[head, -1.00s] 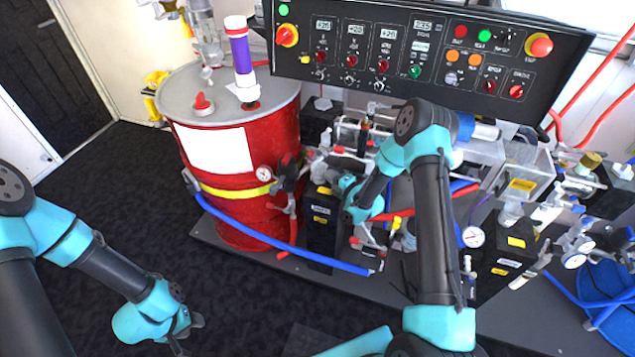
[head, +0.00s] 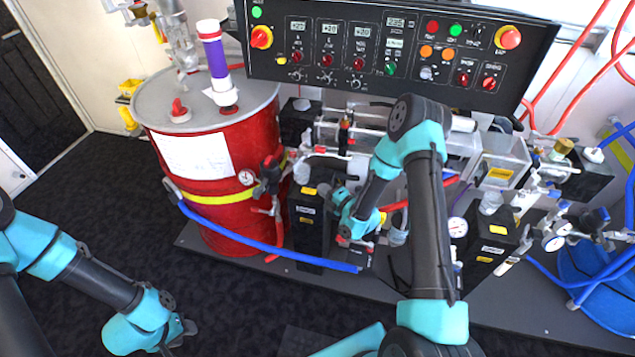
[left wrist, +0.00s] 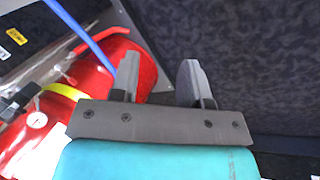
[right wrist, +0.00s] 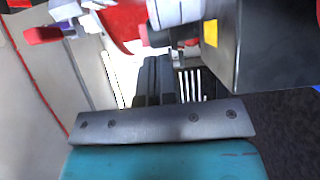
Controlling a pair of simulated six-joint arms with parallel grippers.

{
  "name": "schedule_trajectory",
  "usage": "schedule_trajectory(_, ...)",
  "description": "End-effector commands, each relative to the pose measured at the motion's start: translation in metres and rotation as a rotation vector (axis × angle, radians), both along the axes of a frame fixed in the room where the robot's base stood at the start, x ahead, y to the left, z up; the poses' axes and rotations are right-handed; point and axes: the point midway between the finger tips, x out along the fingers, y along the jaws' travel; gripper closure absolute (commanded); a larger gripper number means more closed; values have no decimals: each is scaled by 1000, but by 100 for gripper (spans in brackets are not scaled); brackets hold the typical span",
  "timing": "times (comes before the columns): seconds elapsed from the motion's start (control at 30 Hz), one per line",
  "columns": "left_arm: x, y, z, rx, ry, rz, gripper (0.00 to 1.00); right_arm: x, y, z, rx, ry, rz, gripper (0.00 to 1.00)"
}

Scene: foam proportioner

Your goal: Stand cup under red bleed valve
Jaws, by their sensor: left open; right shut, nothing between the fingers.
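I cannot clearly make out the cup in any view. Small red handles and fittings sit among the valves beside the black box (head: 308,225); which one is the bleed valve I cannot tell. My right gripper (head: 346,236) is at this valve cluster, partly hidden by its own wrist. In the right wrist view its fingers (right wrist: 153,80) are shut with nothing between them, below a red part (right wrist: 122,25) and beside a dark box (right wrist: 265,45). My left gripper (head: 184,328) is open and empty over the dark floor; its spread fingers show in the left wrist view (left wrist: 158,80).
A red drum (head: 205,215) with a yellow band stands left of the valves. A blue hose (head: 270,248) crosses in front of it. A control panel (head: 400,55) overhangs the back. Gauges and clear pipework crowd the right. The floor (head: 95,210) at left is clear.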

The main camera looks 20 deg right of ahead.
Motion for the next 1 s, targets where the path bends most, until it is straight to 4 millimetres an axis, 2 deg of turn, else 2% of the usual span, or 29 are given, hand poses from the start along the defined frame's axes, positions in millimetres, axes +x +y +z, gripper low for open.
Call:
schedule_trajectory(0.1, 0, 0, 0, 0, 0, 0, 57, -22, -10, 0, 1, 3, -3, 100)
schedule_trajectory(0.3, 0, 0, 0, 0, 0, 0, 57, -48, -20, 0, 1, 1, -1, 100)
schedule_trajectory(0.43, 0, 0, 0, 0, 0, 0, 57, -55, -22, 0, 0, 0, 0, 100)
schedule_trajectory(0.7, 0, 0, 0, 0, 0, 0, 57, -56, -23, 0, -1, -1, 1, 100)
schedule_trajectory(0.87, 5, -3, -1, 0, -10, 10, 72, -56, -21, -1, 13, 21, 2, 100)
schedule_trajectory(1.0, 29, -15, -6, 2, -64, 58, 85, -57, -14, -9, 82, 123, 4, 100)
